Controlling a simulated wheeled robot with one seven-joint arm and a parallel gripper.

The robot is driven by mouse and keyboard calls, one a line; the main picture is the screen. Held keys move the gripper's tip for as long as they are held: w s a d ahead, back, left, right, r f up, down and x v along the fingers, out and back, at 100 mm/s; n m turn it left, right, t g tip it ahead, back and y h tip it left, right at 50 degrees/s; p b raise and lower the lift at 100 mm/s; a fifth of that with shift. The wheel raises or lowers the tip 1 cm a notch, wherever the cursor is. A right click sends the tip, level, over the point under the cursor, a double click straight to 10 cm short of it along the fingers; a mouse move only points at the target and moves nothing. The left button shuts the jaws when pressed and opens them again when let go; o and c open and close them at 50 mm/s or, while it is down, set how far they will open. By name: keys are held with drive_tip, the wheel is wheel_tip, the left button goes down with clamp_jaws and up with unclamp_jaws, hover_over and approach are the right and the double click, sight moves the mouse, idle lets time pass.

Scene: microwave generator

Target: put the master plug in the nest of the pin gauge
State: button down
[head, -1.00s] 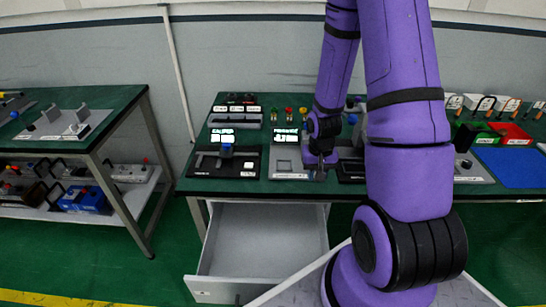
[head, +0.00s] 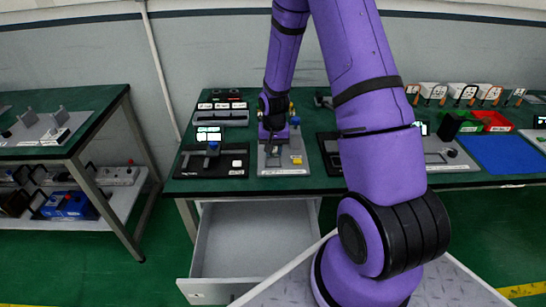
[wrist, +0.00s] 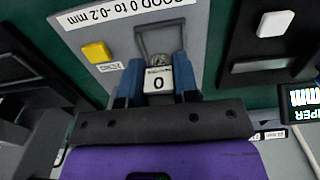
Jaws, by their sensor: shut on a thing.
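My gripper (wrist: 157,92) is shut on the master plug (wrist: 158,79), a small block with a white face marked "0", held between its blue fingers in the wrist view. In the head view my gripper (head: 274,140) is over the grey panel of the pin gauge (head: 284,169). In the wrist view the pin gauge panel (wrist: 118,78) has a yellow button (wrist: 97,52) and a "GOOD 0 to -0.2 mm" label. A grey U-shaped frame (wrist: 142,42) stands just beyond the plug. I cannot tell whether the plug touches the nest; the fingers and plug hide that spot.
The black caliper station (head: 212,162) is close on the left of the panel, and another black station lies on the right. An open drawer (head: 255,245) hangs below the bench. A red bin (head: 494,121) and a blue mat (head: 500,152) are farther right.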

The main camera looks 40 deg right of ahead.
sight(273, 156)
drive_tip(key=shift+w+f, duration=0.2)
drive_tip(key=shift+f, duration=1.6)
drive_tip(key=shift+s+a+f, duration=0.1)
drive_tip(key=shift+f, duration=0.1)
